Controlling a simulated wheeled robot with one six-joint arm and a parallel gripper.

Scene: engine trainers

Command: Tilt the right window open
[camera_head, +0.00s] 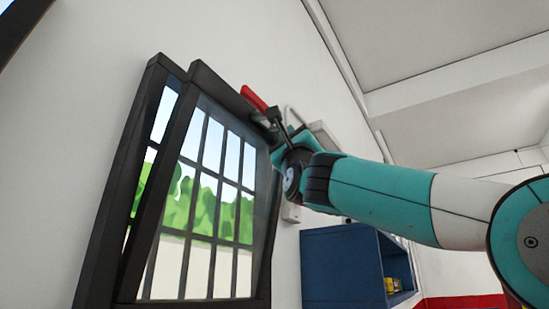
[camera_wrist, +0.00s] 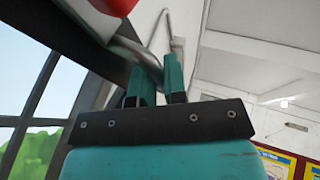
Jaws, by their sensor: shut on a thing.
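The window's dark sash (camera_head: 160,185) stands in the head view with its top leaning away from the dark outer frame (camera_head: 118,190). A wedge-shaped gap shows between them, wider at the top. My gripper (camera_head: 279,128) is at the sash's upper right corner, partly hidden by my wrist. In the wrist view my gripper's two teal fingers (camera_wrist: 157,82) are shut on a grey metal handle (camera_wrist: 132,47), which runs between them beside the dark sash edge. Which part of the handle sits deepest between the fingers is hidden.
A blue open shelf (camera_head: 340,265) with small items hangs on the wall at lower right. Posters (camera_wrist: 275,160) show at the wrist view's lower right. The space left of the sash is clear.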

